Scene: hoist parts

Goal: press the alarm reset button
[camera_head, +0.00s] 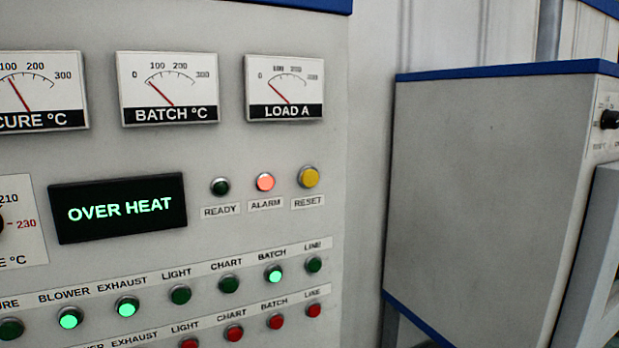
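The yellow RESET button (309,177) sits on the grey control panel (320,220), near its right edge, with a "RESET" label under it. To its left is the ALARM lamp (265,182), glowing orange-red, and then the READY lamp (220,187), dark green and unlit. The black display (118,208) reads "OVER HEAT" in green letters. Neither of my grippers is in view.
Below are a row of green buttons (229,284), some lit, and a row of red buttons (276,321). Three dial gauges (169,88) are above. A grey cabinet (480,190) with blue edges stands to the right. The space before the RESET button looks clear.

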